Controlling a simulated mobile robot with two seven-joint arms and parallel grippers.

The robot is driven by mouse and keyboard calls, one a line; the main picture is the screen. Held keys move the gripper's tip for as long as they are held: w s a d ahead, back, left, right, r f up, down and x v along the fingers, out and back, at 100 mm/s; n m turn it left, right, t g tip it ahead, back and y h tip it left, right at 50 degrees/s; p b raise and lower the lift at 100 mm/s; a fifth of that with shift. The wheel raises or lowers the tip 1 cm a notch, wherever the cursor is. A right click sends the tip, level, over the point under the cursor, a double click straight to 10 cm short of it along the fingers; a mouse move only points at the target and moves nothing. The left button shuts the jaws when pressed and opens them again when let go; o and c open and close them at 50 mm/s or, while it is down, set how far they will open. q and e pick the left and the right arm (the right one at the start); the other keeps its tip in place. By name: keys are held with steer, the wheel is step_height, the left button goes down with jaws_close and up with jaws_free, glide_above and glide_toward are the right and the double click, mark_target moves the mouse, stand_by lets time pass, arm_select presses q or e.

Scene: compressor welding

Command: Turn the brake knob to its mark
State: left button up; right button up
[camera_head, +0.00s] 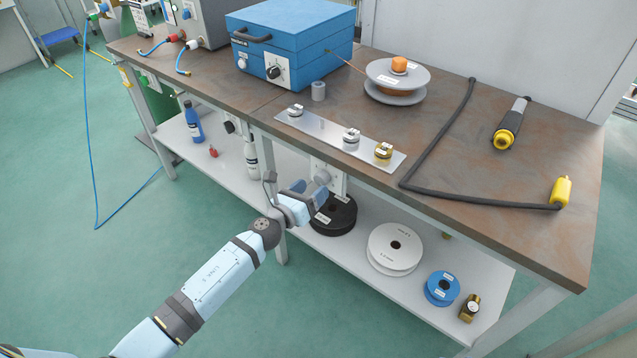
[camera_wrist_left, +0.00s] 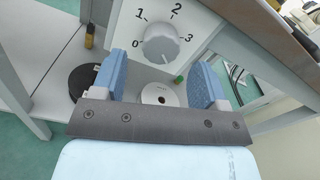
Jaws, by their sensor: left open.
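The brake knob (camera_wrist_left: 160,46) is a grey round knob on a white panel (camera_wrist_left: 208,22) marked 0, 1, 2 and 3. In the head view the knob (camera_head: 322,177) shows on the bench's front, below the top's edge. I cannot tell exactly where its pointer stands. My left gripper (camera_wrist_left: 160,70) is open, its two blue fingers spread with nothing between them. The knob lies ahead of the fingers, roughly centred between them, and appears apart from them. In the head view my left gripper (camera_head: 308,192) is just below the knob. My right gripper is not in view.
A metal strip (camera_head: 320,127) with several small fittings lies above the knob on the bench top (camera_head: 450,150). The lower shelf (camera_head: 345,250) carries a black spool (camera_head: 335,215), a white spool (camera_head: 395,247) and a blue spool (camera_head: 441,288). Floor in front is clear.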

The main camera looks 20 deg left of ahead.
mark_target(319, 183)
arm_select(q)
steer(key=x, duration=0.3)
steer(key=shift+w+d, duration=0.1)
steer(key=shift+w, duration=0.05)
steer(key=c, duration=0.9)
